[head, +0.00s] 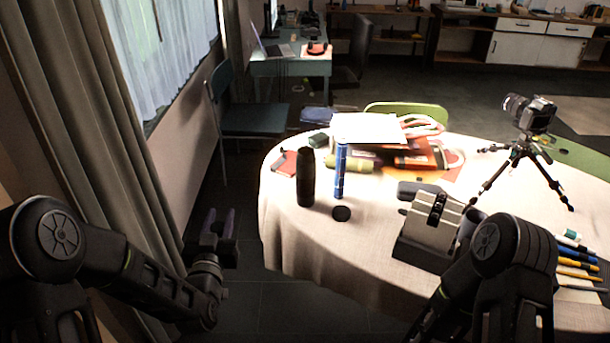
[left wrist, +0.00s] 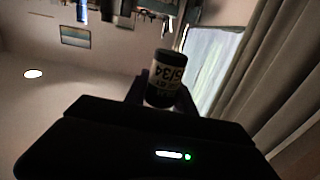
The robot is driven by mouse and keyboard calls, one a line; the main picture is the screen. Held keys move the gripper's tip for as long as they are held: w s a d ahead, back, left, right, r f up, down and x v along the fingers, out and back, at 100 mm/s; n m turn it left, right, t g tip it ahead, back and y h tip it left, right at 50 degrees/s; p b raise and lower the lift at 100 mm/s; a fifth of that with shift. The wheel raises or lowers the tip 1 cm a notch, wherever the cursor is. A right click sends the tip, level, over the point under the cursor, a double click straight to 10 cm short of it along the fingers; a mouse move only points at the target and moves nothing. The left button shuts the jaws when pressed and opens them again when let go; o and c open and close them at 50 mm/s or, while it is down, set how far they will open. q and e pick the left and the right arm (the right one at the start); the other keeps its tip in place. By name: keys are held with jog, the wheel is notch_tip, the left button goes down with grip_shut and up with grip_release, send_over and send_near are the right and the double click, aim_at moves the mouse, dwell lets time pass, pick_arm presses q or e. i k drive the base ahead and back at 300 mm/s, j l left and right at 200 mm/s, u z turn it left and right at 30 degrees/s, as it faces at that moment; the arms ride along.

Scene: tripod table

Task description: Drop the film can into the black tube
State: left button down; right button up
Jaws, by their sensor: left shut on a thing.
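The film can (left wrist: 165,80), small with a dark cap and a pale printed label, sits between the fingers of my left gripper (left wrist: 163,92) in the left wrist view. In the head view, my left gripper (head: 218,226) is off the table's left edge, fingers pointing up; I cannot make out the can there. The black tube (head: 306,178) stands upright near the table's left side, right of and apart from my left gripper. Its inside is not visible. My right arm shows at the lower right, but its gripper does not.
A blue tube (head: 340,172) stands just right of the black tube, with a flat black disc (head: 341,213) in front. A grey device (head: 430,226), a camera on a tripod (head: 519,155) and pens (head: 575,262) are farther right. Books and papers (head: 370,128) lie behind.

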aim_at(309, 201)
jog(key=i, duration=0.8)
jog(key=z, duration=1.25)
